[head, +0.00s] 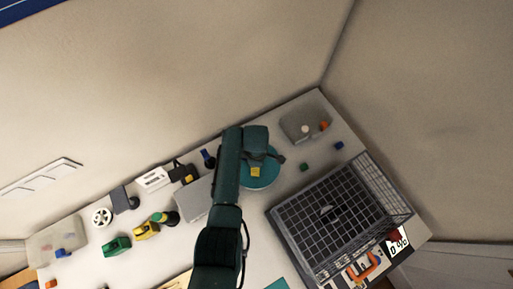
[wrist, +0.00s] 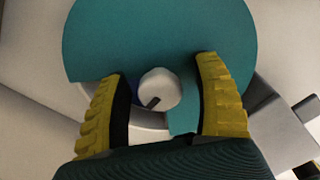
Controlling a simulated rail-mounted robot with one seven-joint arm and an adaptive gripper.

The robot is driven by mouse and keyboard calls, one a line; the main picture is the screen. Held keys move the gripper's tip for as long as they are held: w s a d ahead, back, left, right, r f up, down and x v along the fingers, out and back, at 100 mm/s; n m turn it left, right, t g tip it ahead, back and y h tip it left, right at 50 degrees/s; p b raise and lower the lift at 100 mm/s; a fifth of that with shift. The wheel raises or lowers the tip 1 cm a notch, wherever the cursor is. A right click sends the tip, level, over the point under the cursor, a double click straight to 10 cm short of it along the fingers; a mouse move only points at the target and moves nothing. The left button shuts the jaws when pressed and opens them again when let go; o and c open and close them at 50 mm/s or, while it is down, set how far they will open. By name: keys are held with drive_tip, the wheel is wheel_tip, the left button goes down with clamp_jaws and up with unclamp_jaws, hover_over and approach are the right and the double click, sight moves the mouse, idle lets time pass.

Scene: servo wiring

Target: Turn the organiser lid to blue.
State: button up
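The organiser lid (wrist: 160,35) is a teal disc with a wedge cut out at its lower left in the wrist view. A pale round knob (wrist: 158,88) with a dark mark sits at its centre. A sliver of blue (wrist: 136,98) shows beside the knob at the cut-out; the rest of that compartment is hidden. My gripper (wrist: 160,68) is open over the lid, with one yellow finger on each side of the knob and a gap to both. In the head view, the lid (head: 268,181) is partly hidden beneath my gripper (head: 257,172).
A dark wire basket (head: 330,225) stands right of the organiser. A grey tray (head: 297,118) with small parts lies behind it. Green (head: 305,167) and blue (head: 339,145) blocks lie nearby. A grey box (head: 193,203) and several tools and parts are to the left.

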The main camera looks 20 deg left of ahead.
wheel_tip(320, 180, up, 12)
idle(0.6)
idle(0.4)
